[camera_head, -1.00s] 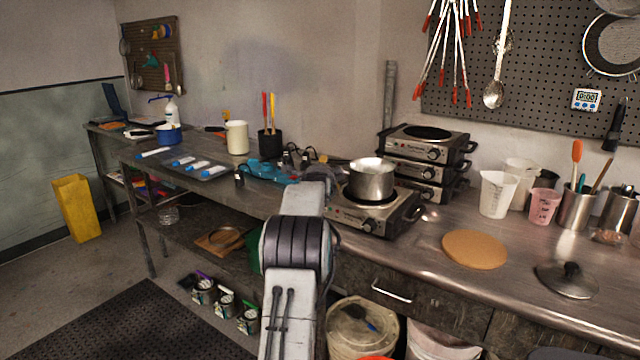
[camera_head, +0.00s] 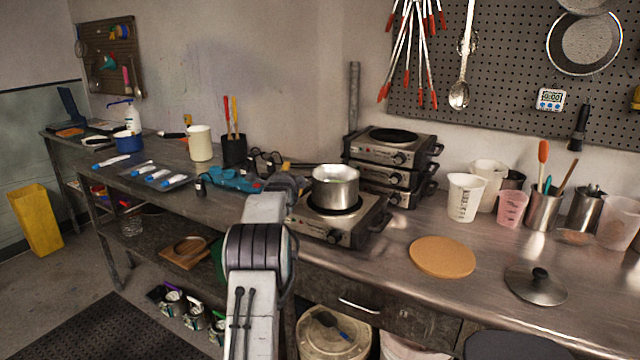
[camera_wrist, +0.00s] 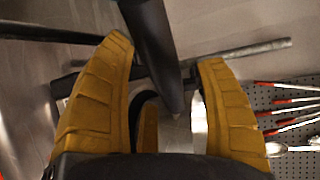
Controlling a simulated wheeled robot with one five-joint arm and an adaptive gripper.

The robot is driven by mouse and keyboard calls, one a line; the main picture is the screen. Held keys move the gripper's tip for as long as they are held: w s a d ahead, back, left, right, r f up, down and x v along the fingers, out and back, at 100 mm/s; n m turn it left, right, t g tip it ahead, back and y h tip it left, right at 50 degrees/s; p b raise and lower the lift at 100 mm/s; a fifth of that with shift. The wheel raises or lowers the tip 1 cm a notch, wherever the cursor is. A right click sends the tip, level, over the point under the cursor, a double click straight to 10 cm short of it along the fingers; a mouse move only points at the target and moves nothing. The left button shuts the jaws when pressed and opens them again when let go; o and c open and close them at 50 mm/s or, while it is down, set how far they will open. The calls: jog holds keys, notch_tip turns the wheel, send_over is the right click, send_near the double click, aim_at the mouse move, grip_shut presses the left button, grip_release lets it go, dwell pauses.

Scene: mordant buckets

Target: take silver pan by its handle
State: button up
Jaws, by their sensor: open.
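The silver pan (camera_head: 335,187) sits upright on the front hot plate (camera_head: 335,225) at the middle of the head view. I cannot make out its handle there; my arm's end lies just to the pan's left. A pale, shiny patch shows beyond the bar, too hidden to name. My gripper is open, and no grasp shows.
Stacked hot plates (camera_head: 395,165) stand behind the pan. A round cork mat (camera_head: 442,257) and a lid (camera_head: 536,285) lie to the right, with measuring cups (camera_head: 466,198) behind. Blue tools (camera_head: 235,180) and a black cup (camera_head: 233,151) are to the left. A pipe (camera_head: 353,110) stands behind.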

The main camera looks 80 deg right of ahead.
jog(key=shift+s+d, duration=0.1)
jog(key=shift+d, duration=0.05)
jog(key=shift+o, duration=0.3)
jog(key=shift+a, duration=0.2)
jog(key=c, duration=1.4)
jog(key=shift+d+r, duration=0.1)
jog(key=shift+r, duration=0.25)
grip_shut()
